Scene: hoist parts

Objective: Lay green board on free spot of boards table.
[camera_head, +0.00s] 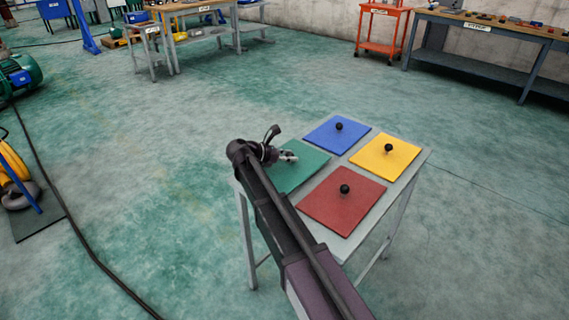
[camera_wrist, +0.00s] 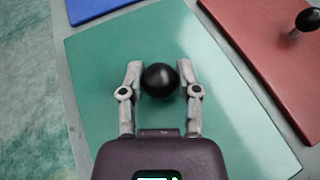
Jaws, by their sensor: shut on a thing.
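The green board (camera_head: 306,168) lies flat at the left corner of the boards table (camera_head: 352,238), partly hidden by my arm in the head view. It fills the middle of the wrist view (camera_wrist: 215,60) and has a round black knob (camera_wrist: 160,79). My gripper (camera_wrist: 160,82) is shut on this knob, with one finger on each side. In the head view my gripper (camera_head: 290,157) is over the green board. I cannot tell for sure whether the board touches the tabletop.
On the same table lie a blue board (camera_head: 336,135), a yellow board (camera_head: 385,157) and a red board (camera_head: 342,199), each with a black knob. Narrow grey strips separate the boards. An orange cart (camera_head: 383,30) and a workbench (camera_head: 487,62) stand at the back right. A cable (camera_head: 75,229) crosses the floor at left.

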